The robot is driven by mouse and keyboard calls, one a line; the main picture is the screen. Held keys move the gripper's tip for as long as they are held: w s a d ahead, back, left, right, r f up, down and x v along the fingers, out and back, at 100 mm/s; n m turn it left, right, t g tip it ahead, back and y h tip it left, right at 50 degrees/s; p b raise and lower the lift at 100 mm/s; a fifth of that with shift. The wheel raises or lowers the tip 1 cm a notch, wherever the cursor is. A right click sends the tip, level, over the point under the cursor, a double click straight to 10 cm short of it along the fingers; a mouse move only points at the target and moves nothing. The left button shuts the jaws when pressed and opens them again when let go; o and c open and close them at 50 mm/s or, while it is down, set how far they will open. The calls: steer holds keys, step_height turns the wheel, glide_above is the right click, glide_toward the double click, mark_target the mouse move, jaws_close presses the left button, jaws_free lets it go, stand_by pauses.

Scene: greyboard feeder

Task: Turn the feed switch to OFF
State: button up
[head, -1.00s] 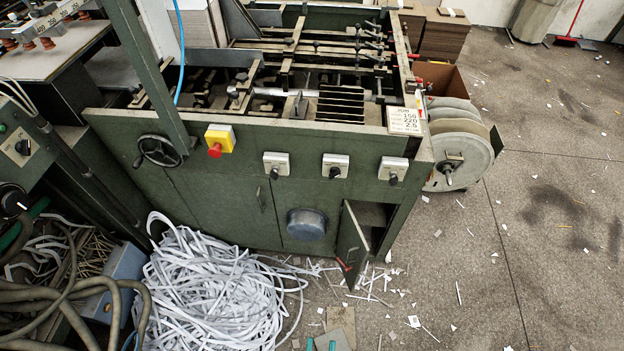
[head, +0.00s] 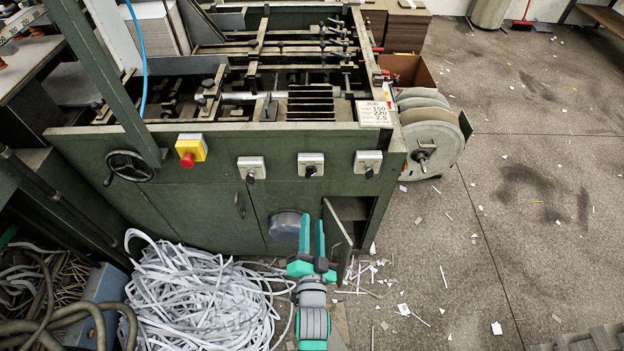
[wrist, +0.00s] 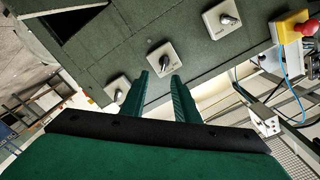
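Three white-plated rotary switches with dark knobs sit in a row on the green machine front: left (head: 252,168), middle (head: 311,166) and right (head: 367,163). Their labels are too small to read, so I cannot tell which is the feed switch. My gripper (head: 312,222) is open and empty, below the middle switch in the head view. In the wrist view the gripper (wrist: 159,80) has its fingers apart, with the middle switch (wrist: 166,57) just beyond the tips. The left switch (wrist: 222,18) and right switch (wrist: 117,89) also show there. I see no contact.
A yellow box with a red stop button (head: 190,150) and a handwheel (head: 130,166) are left of the switches. A cabinet door (head: 337,232) stands open below. A heap of paper strips (head: 200,295) lies on the floor.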

steer(key=m, duration=0.1)
glide_toward(312, 175)
steer(key=w, duration=0.8)
steer(key=shift+w+f, duration=0.2)
steer(key=shift+w, duration=0.05)
steer(key=shift+s, duration=0.15)
jaws_close()
